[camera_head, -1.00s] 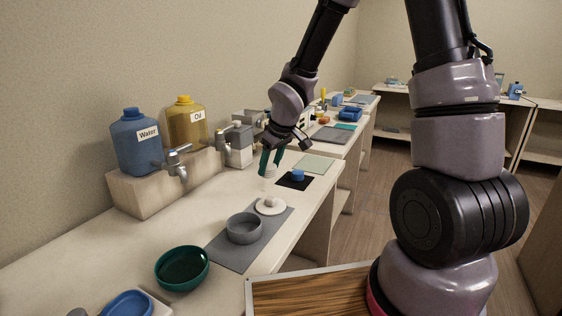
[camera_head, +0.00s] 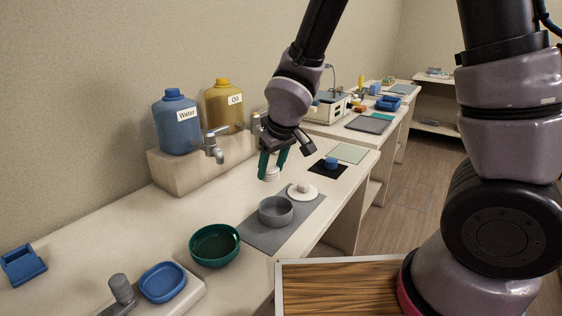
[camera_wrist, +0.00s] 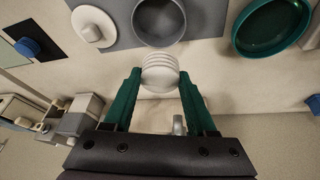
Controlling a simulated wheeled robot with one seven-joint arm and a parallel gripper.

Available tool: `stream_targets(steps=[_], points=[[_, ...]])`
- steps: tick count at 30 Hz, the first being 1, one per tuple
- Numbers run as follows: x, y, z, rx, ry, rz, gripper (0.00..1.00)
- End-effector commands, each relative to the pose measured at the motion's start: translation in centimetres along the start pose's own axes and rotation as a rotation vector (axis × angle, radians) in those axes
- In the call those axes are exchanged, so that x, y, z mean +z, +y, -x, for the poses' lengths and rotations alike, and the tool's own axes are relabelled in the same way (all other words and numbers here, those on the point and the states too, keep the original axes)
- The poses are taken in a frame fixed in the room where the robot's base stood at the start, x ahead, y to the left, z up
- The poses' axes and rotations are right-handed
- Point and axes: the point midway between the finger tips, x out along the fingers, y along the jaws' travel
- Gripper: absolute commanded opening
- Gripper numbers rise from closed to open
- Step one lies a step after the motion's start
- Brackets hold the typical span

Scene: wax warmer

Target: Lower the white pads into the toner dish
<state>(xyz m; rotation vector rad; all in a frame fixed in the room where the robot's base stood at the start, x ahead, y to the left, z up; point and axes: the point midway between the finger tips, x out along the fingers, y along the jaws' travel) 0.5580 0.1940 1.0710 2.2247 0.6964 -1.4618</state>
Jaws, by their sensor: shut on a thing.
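My gripper (camera_head: 272,164), with green fingers, is shut on a stack of round white pads (camera_wrist: 160,72). In the head view the pads (camera_head: 271,174) hang below the fingertips, above the bench and behind the grey mat. A round grey dish (camera_head: 276,211) stands on the mat, with a white lid (camera_head: 302,192) beside it. A dark green bowl (camera_head: 214,245) stands left of the mat. No label shows which one is the toner dish. The wrist view shows the grey dish (camera_wrist: 158,22) just beyond the pads and the green bowl (camera_wrist: 271,28) to the right.
Water (camera_head: 178,125) and oil (camera_head: 224,105) jugs with taps stand on a raised block (camera_head: 180,170) at the wall. A blue tray (camera_head: 162,282) and a blue holder (camera_head: 22,265) lie at the near left. A black mat (camera_head: 328,170) with a blue item lies beyond the lid.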

Motion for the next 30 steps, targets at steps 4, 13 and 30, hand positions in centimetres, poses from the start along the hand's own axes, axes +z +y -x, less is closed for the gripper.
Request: stream_targets(steps=[4, 13, 30], points=[[0.4, -2.1, 0.0, -0.002, 0.0, 0.008, 0.04], [1.2, -6.2, -0.2, -0.001, 0.0, 0.007, 0.04], [3.5, -16.0, -1.5, 0.0, 0.001, 0.006, 0.04]])
